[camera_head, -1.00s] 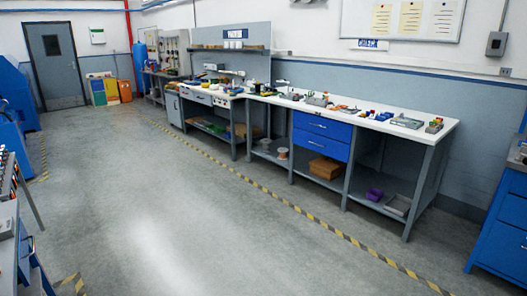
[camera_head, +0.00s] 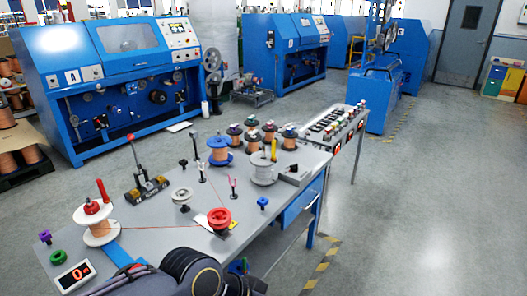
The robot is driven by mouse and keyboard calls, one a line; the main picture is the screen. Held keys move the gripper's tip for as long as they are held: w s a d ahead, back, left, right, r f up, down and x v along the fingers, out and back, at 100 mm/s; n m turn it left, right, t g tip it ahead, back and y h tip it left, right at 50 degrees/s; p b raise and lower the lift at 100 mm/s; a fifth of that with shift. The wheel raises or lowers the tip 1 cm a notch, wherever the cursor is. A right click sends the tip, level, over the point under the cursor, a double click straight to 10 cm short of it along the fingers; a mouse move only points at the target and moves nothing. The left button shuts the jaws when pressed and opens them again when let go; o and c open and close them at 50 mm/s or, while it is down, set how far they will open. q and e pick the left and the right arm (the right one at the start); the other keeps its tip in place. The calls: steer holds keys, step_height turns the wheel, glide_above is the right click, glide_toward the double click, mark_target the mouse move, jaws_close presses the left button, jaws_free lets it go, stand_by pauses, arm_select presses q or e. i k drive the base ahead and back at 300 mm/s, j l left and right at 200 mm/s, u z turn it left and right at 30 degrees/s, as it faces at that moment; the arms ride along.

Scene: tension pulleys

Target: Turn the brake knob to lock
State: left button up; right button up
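A grey bench (camera_head: 125,230) stands close in front of me with winding parts on it. A round red piece (camera_head: 219,219) sits on a small light plate near the bench's front edge. Small knob-like pieces also stand here: a blue one (camera_head: 263,202), a purple one (camera_head: 45,237) and a black one (camera_head: 183,163). I cannot tell for sure which is the brake knob. A spool with a red top (camera_head: 97,222) stands at the left, with a thin wire running right from it. Neither gripper shows; a dark part of my arm covers the bench's lower edge.
A black stand with a red-tipped lever (camera_head: 140,180), a blue spool (camera_head: 219,150) and several copper spools stand farther back. Blue machines (camera_head: 120,80) line the back. Floor at the right is clear.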

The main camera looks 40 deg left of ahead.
mark_target(294, 168)
steer(key=i+j+u, duration=0.15)
steer(key=i+u, duration=0.2)
steer(key=i, duration=0.2)
steer(key=i+u, duration=0.3)
steer(key=i, duration=0.2)
steer(key=i+l+u, duration=0.15)
steer(key=i+u, duration=0.2)
steer(key=i, duration=0.2)
steer(key=i+l+u, duration=0.3)
steer(key=i, duration=0.2)
steer(key=i+u, duration=0.2)
steer(key=u, duration=1.45)
